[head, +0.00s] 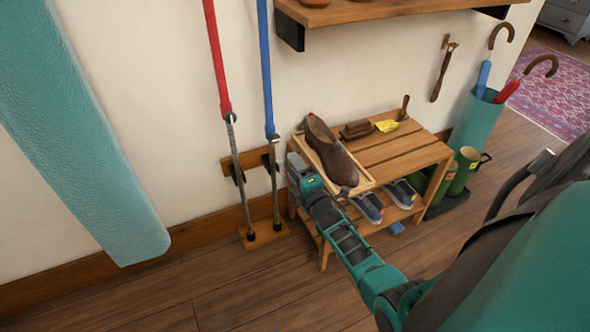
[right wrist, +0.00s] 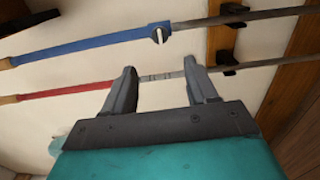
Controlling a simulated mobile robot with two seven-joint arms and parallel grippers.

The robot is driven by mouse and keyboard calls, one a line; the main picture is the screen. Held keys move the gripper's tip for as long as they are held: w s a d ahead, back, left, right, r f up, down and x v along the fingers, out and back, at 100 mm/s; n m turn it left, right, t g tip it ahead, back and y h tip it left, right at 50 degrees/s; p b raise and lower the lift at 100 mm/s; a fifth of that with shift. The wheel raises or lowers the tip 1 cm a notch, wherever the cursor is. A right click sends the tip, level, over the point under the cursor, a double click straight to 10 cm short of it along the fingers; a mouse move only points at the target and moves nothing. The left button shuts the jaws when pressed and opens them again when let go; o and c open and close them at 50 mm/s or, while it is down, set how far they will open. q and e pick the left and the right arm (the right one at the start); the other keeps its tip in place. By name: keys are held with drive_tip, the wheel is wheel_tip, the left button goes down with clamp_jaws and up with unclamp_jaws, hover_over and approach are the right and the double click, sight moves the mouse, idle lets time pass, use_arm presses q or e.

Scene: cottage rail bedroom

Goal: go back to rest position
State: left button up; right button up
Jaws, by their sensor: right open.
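My right arm reaches in from the lower right of the head view. Its gripper (head: 294,165) is beside the left end of the slatted wooden bench (head: 425,157), close to the wooden tray that holds a brown shoe. In the right wrist view the two fingers of the right gripper (right wrist: 160,72) stand apart with nothing between them. Beyond them are the red pole (right wrist: 60,94) and the blue pole (right wrist: 85,47) against the wall. My left gripper is not in view.
The brown shoe (head: 330,150) lies in the tray (head: 362,186). A brush (head: 356,129) and a yellow item (head: 387,126) sit behind it. Blue shoes (head: 367,207) rest on the lower shelf. A teal umbrella stand (head: 476,125) is at right. The floor (head: 240,290) in front is clear.

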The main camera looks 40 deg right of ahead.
drive_tip(key=shift+s, duration=0.1)
drive_tip(key=s+a+r+m+g+y, duration=0.2)
drive_tip(key=s+a+m+g+y, duration=0.2)
drive_tip(key=s+a+m, duration=0.55)
drive_tip(key=s+a+r+m+g+y, duration=0.2)
drive_tip(key=s+a+m+g+y, duration=0.15)
drive_tip(key=s+a, duration=1)
use_arm(q)
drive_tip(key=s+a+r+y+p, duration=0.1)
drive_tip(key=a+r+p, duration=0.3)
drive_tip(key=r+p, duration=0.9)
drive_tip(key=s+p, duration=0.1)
drive_tip(key=p, duration=0.5)
use_arm(e)
wheel_tip(320, 180, up, 13)
drive_tip(key=w+d+h, duration=0.1)
drive_tip(key=d, duration=0.1)
drive_tip(key=shift+w+t+h, duration=0.15)
drive_tip(key=shift+t+h, duration=0.2)
drive_tip(key=shift+d+f, duration=0.1)
drive_tip(key=shift+f, duration=0.05)
